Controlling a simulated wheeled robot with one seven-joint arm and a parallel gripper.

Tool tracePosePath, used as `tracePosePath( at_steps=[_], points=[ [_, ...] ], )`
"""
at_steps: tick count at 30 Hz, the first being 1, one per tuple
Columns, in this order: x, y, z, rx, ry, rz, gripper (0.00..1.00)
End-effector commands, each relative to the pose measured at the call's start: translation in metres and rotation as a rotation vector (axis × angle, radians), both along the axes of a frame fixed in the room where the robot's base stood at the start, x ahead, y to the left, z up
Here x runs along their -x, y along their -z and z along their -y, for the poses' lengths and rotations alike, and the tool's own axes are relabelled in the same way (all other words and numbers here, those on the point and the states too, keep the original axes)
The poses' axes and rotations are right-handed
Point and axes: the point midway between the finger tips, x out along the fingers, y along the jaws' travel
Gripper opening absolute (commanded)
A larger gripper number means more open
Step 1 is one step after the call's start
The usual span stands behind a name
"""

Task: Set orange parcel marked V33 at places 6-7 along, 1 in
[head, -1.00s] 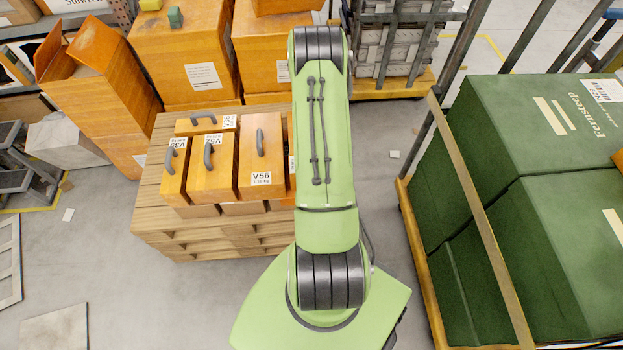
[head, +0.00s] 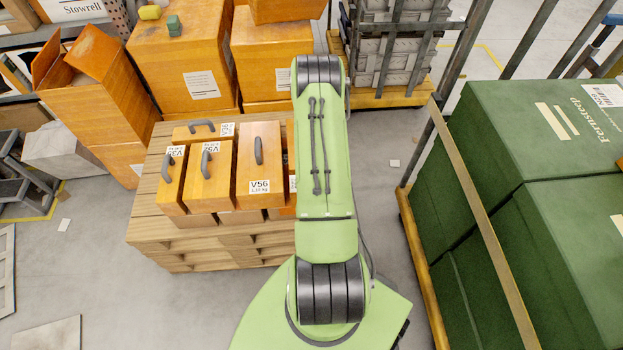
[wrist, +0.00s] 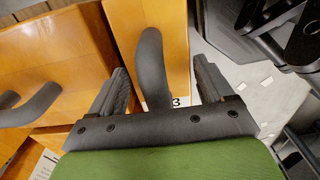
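An orange parcel whose upside-down label appears to read V33 (head: 172,182) stands at the left of a group of orange handled parcels on a wooden pallet (head: 150,225). Beside it are another parcel (head: 212,178) with an inverted label and one marked V56 (head: 260,165). One more (head: 200,132) lies behind them. My gripper is hidden behind my arm in the head view. In the wrist view my gripper (wrist: 160,82) is open, its fingers either side of a dark handle (wrist: 150,60) on an orange parcel (wrist: 172,25). Only a "3" shows on that parcel's label.
Large orange boxes (head: 180,60) stand behind the pallet, with an open-topped one (head: 90,95) at left. A grey crate stack (head: 395,50) stands at the back. A cart of green boxes (head: 540,130) stands at right.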

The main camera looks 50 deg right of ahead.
Motion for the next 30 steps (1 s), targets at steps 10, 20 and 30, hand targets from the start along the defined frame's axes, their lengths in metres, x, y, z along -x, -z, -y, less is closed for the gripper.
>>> tracePosePath(
  at_steps=[10,20,30],
  points=[
    [0.0,-0.006,0.0,0.0,0.001,0.0,0.82],
    [-0.001,-0.087,0.001,0.005,0.0,0.003,0.82],
    [0.0,-0.131,0.0,0.0,0.001,0.0,0.82]
  ],
)
